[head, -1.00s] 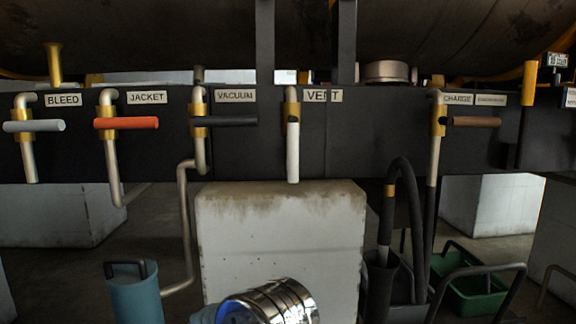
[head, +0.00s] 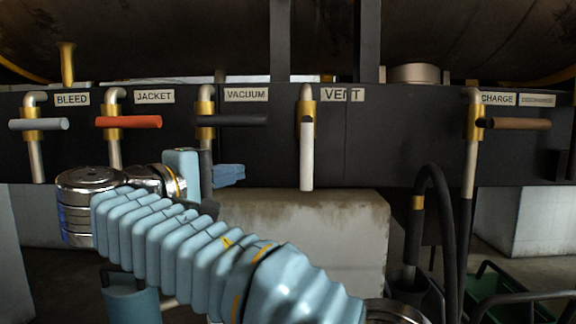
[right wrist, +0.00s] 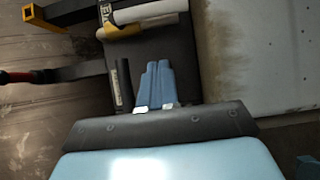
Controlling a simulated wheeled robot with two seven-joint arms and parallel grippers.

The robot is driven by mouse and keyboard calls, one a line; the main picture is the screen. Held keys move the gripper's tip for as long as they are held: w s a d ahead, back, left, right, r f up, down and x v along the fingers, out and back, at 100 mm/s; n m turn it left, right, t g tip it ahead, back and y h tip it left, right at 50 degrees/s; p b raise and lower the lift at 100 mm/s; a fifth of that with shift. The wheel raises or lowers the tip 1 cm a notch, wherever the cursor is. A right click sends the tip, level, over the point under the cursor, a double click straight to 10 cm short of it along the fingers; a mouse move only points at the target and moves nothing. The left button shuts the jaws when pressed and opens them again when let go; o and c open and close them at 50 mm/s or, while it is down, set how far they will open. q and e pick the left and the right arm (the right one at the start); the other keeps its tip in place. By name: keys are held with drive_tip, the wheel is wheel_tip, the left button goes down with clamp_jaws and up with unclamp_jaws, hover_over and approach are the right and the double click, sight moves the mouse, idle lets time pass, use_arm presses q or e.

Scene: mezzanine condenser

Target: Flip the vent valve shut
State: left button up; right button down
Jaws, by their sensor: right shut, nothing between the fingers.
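The vent valve (head: 307,116) has a brass-coloured body below the VENT label (head: 342,95). Its white handle (head: 307,160) hangs straight down, in line with the pipe. In the right wrist view the white handle (right wrist: 150,11) is at the top, beyond my fingertips. My right gripper (head: 232,174) is shut and empty, left of the white handle's lower part in the head view and apart from it. Its blue fingers (right wrist: 157,84) lie together in the right wrist view. My left gripper is not in view.
The vacuum valve's black handle (head: 238,120) lies horizontal just above my right gripper. The red jacket handle (head: 128,122), grey bleed handle (head: 38,124) and brown charge handle (head: 516,124) are also horizontal. A concrete block (head: 330,220) stands below. A black hose (head: 437,200) loops at right.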

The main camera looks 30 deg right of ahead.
sight(307, 152)
drive_tip(key=shift+d, duration=0.1)
drive_tip(key=s+d+x, duration=0.1)
drive_tip(key=s+x, duration=0.1)
drive_tip(key=x, duration=1)
drive_tip(key=shift+d, duration=0.35)
drive_tip(key=shift+s+f+b, duration=0.1)
drive_tip(key=shift+f+b, duration=0.05)
drive_tip(key=shift+b, duration=0.25)
